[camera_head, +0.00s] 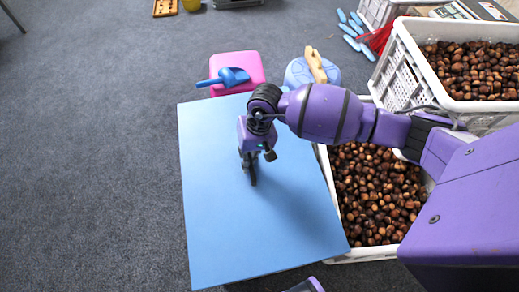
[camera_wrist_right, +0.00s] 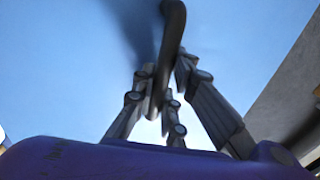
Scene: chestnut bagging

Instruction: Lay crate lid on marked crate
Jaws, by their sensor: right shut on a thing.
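The crate lid (camera_head: 215,190) is a flat light-blue board with a dark handle. My right gripper (camera_head: 250,170) is over its upper middle, shut on that handle. In the right wrist view, the fingers (camera_wrist_right: 165,95) close around the dark handle (camera_wrist_right: 172,40), with the blue lid (camera_wrist_right: 60,70) filling the background. The nearer white crate (camera_head: 365,254), full of chestnuts, is just right of the lid; the lid's right edge overlaps its left rim in the picture. My forearm hides part of this crate. No mark shows clearly on either crate. My left gripper is not in view.
Another white crate (camera_head: 398,84) full of chestnuts stands at the upper right. Beyond the lid are a pink stool-like box (camera_head: 238,66) with a blue scoop (camera_head: 226,77) and a blue round thing (camera_head: 298,73) with a wooden-handled tool (camera_head: 315,65). Grey carpet is clear at left.

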